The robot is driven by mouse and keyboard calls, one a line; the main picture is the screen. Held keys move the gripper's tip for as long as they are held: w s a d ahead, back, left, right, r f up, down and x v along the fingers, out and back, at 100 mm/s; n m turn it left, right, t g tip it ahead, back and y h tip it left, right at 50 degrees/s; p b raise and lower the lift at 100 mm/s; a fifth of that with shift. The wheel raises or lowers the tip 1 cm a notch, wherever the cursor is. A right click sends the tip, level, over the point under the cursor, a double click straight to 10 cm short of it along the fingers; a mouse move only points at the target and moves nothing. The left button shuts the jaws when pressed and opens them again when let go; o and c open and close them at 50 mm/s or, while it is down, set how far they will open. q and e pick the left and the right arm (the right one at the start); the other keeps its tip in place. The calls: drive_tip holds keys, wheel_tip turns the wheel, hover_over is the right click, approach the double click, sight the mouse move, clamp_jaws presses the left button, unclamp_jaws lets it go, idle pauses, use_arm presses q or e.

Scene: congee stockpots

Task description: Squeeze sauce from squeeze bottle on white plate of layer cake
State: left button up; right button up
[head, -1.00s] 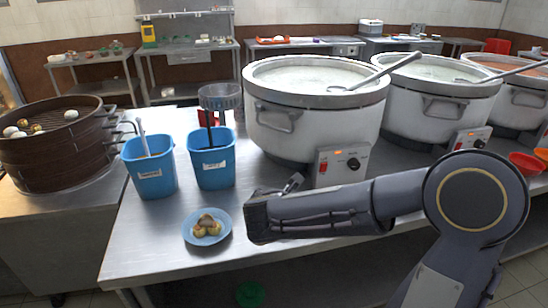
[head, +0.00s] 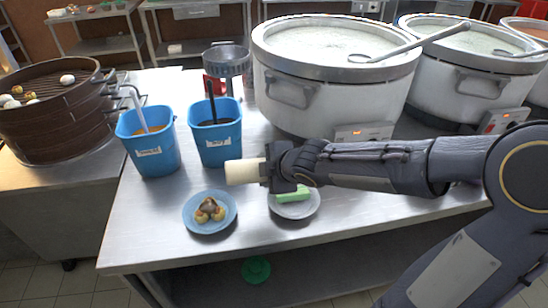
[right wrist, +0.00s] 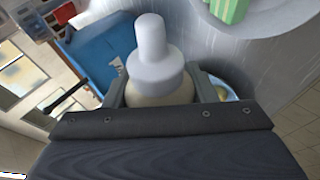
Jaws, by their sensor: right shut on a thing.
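A squeeze bottle with a cream body (head: 244,171) lies roughly level above the counter, its plain end pointing left in the head view. My right gripper (head: 272,170) is shut on it. The right wrist view shows its grey-white cap and nozzle (right wrist: 154,55) between the fingers (right wrist: 155,92). The cake also shows at the top of the right wrist view (right wrist: 229,9). No sauce is visible on it. My left gripper is not in view.
A blue plate (head: 189,222) with small brown and yellow pieces is left of the white plate. Two blue tubs (head: 150,157) (head: 217,147) with utensils stand behind. Large stockpots (head: 330,90) line the back right; a steamer (head: 50,130) stands left. The counter front is clear.

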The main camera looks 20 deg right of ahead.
drive_tip(key=m+t+y+p, duration=0.1)
drive_tip(key=p, duration=0.1)
drive_tip(key=d+m+t+y+p, duration=0.1)
drive_tip(key=y+p, duration=0.1)
drive_tip(key=p, duration=0.1)
drive_tip(key=m+t+y+p, duration=0.1)
drive_tip(key=y+p, duration=0.1)
drive_tip(key=shift+s+d+r+m+p, duration=0.15)
drive_tip(key=shift+r+m+p, duration=0.15)
drive_tip(key=shift+r, duration=0.1)
drive_tip(key=shift+d+m+y, duration=0.25)
drive_tip(key=shift+m+y, duration=0.05)
drive_tip(key=shift+y, duration=0.2)
drive_tip(key=shift+s+d+f+m+t+y, duration=0.1)
drive_tip(key=shift+d+f+m+t+y, duration=0.1)
drive_tip(key=shift+m+t+y, duration=0.3)
drive_tip(key=shift+d+m+t+y+b, duration=0.3)
drive_tip(key=shift+t+y+b, duration=0.1)
drive_tip(key=shift+t, duration=0.1)
drive_tip(key=shift+s+r, duration=0.1)
drive_tip(key=shift+r, duration=0.1)
drive_tip(key=shift+o, duration=0.6)
drive_tip(key=c, duration=0.4)
